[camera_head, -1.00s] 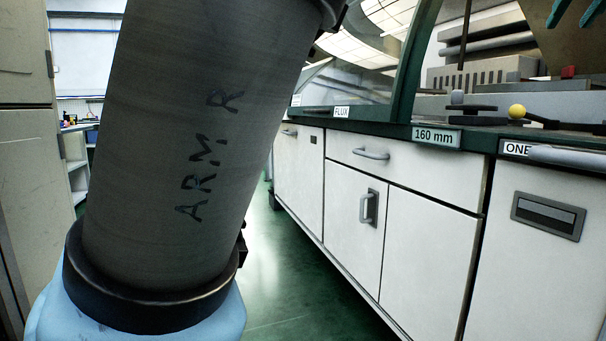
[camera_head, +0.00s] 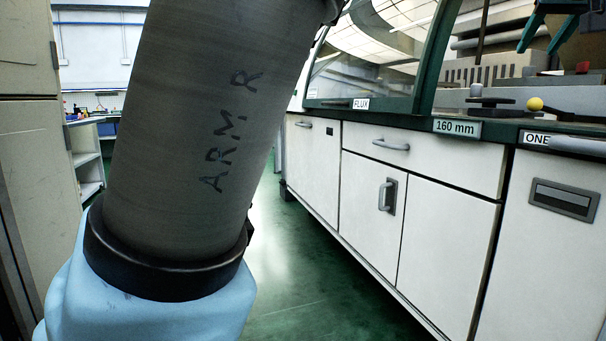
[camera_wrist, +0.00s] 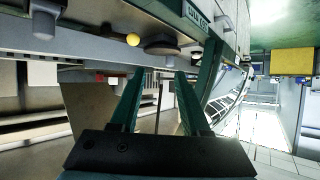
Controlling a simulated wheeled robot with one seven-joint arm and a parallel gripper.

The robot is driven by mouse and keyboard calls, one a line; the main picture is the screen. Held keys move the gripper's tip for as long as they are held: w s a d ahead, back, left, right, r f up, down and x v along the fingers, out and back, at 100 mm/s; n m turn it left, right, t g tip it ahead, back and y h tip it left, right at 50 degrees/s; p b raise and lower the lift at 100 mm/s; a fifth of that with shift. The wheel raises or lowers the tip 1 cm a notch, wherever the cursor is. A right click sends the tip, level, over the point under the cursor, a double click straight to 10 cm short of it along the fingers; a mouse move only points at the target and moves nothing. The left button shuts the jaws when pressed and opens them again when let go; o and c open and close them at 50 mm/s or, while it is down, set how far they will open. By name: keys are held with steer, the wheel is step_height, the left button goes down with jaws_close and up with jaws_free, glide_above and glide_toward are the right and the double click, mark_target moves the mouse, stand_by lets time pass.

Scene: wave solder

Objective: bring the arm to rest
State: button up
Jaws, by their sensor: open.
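My arm (camera_head: 195,150), a dark grey tube marked ARM R above a pale blue joint, fills the left middle of the head view. My gripper (camera_head: 538,48) shows at the top right edge of that view as green fingers, above the machine's worktop. In the wrist view my gripper (camera_wrist: 159,72) has its two green fingers apart, with nothing between them. A yellow ball knob (camera_wrist: 133,40) lies beyond the fingertips there, apart from them.
White cabinets (camera_head: 420,180) with a green counter edge run along the right. A sloped glass hood (camera_head: 385,60) stands above the FLUX label. The same yellow knob (camera_head: 535,104) sits on the worktop. The green floor (camera_head: 300,290) beside the cabinets is clear.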

steer(key=w+a+f+g+y, duration=0.2)
steer(key=w+a+f+y, duration=0.1)
steer(key=w+a+f, duration=0.75)
steer(key=w+a+f+n+g+y, duration=0.1)
steer(key=w+a+f, duration=0.2)
steer(key=a+f, duration=0.45)
steer(key=w+a+f+n+g+y, duration=0.1)
steer(key=w+a+f+g, duration=0.15)
steer(key=a+f, duration=0.5)
steer(key=s+a+f+g, duration=0.2)
steer(key=s+a+f, duration=0.1)
steer(key=a+f, duration=0.9)
steer(key=s+a+f+n+g, duration=0.1)
steer(key=s+a+f+n, duration=0.1)
steer(key=s+a+f, duration=0.35)
steer(key=s+a+f+n+g, duration=0.1)
steer(key=s+a+f, duration=0.1)
steer(key=s+a, duration=0.55)
step_height(320, 180, up, 35)
steer(key=w+a+p, duration=0.1)
steer(key=p, duration=3.3)
steer(key=shift+w+f, duration=0.2)
steer(key=shift+w, duration=0.1)
steer(key=shift+a, duration=0.1)
